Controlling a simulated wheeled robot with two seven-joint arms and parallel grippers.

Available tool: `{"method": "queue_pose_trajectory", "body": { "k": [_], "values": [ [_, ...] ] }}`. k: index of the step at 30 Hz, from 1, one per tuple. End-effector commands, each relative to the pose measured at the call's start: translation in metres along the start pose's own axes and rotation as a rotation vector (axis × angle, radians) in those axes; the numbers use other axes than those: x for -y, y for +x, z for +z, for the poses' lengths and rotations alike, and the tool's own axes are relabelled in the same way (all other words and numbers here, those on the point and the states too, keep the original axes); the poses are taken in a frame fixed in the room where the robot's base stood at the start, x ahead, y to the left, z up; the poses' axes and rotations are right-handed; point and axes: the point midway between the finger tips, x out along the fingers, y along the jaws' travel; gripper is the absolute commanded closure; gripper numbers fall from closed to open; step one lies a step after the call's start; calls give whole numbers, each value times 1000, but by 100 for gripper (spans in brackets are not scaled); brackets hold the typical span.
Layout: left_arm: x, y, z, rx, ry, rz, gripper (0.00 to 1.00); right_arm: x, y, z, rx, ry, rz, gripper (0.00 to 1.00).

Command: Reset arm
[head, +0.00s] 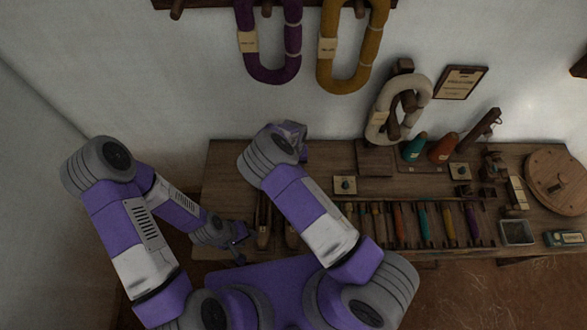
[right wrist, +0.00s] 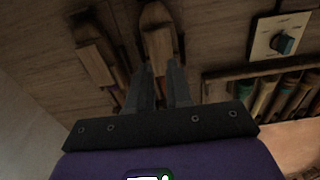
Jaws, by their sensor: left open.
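My left gripper (head: 238,254) is open and empty, by the front left corner of the wooden bench (head: 228,185) in the head view. My right arm bends up over the bench, and its own links hide its gripper in the head view. In the right wrist view, my right gripper (right wrist: 161,72) shows two dark fingers a small gap apart, with nothing clearly held. They point at the bench top, where a wooden shuttle (right wrist: 157,40) lies beyond the fingertips. A second shuttle (right wrist: 95,55) lies to its left. Contact with the shuttles cannot be told.
A knob plate (head: 345,185) and a rack of coloured bobbins (head: 423,222) are right of my right arm. Thread cones (head: 443,148), a round wooden disc (head: 558,183) and a metal tray (head: 516,232) stand farther right. Purple (head: 270,74) and mustard (head: 343,84) skeins hang above.

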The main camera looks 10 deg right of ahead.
Motion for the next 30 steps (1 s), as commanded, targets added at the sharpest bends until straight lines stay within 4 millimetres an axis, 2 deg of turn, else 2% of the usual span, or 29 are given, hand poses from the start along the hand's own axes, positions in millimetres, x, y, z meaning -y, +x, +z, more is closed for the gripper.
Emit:
{"method": "queue_pose_trajectory", "body": {
  "k": [5,22,26,30],
  "values": [
    [0,-2,0,0,0,0,57,0,-11,0,0,0,-1,80],
    [0,-1,0,0,0,0,57,1,-9,-2,-4,20,10,80],
    [0,-1,0,0,0,0,57,4,3,-14,-32,195,95,80],
    [0,-1,0,0,0,0,57,7,20,-38,-90,612,256,80]
  ]
}}
